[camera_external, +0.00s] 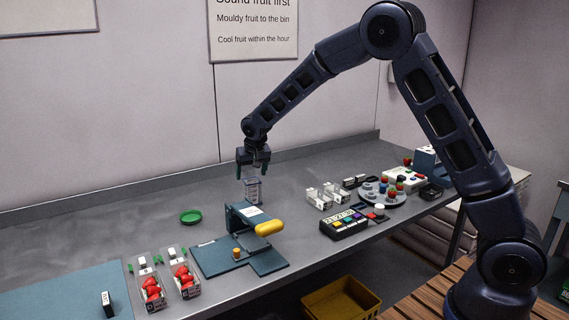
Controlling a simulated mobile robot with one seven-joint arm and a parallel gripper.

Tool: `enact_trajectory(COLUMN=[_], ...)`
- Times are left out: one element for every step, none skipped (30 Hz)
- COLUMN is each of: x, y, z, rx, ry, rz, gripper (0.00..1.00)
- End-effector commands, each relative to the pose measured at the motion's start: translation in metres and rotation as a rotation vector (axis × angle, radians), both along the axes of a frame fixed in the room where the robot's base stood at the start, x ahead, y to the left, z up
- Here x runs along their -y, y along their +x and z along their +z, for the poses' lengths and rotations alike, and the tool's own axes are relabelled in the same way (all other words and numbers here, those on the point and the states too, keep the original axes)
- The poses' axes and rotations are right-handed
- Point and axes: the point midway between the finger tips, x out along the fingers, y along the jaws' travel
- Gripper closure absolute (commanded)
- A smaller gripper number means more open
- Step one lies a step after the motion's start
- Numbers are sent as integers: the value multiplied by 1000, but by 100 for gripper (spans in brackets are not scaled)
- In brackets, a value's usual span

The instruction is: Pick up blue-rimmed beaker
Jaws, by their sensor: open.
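A clear beaker (252,189) stands on the grey worktop near its back, behind a small blue stand. Its rim looks bluish, though it is small and partly overlapped by my gripper. My gripper (253,167) points down directly over the beaker, with its two fingers apart. The fingertips are around or just above the beaker's upper part; I cannot tell whether they touch it.
The blue stand (247,214) with a yellow rounded object (269,228) is just in front. A green dish (190,217) lies to the left. Strawberry punnets (151,289) stand front left. A keypad device (344,223) and a round rack (382,194) are to the right.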

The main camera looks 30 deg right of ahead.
Motion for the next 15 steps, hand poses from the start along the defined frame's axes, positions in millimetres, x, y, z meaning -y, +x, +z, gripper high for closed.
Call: enact_trajectory(x=[1,1,1,1,1,2,2,3,3,4,5,6,7,9,9], y=[2,3,4,5,5,6,6,7,7,8,9,11,12,13,15], z=[-6,-8,-10,-12,-13,-14,-16,-18,-22,-25,-29,-34,-38,-42,-47], rx=[-1,0,0,1,1,1,0,0,0,-1,-1,-1,-1,-1,-1], ry=[-1,0,0,0,1,1,0,0,0,0,-1,-1,-1,-1,-1], rz=[0,0,0,0,0,0,0,0,0,0,0,0,0,0,0], gripper=[24,24,24,24,24,24,24,24,24,24,24,24,24,24,24])
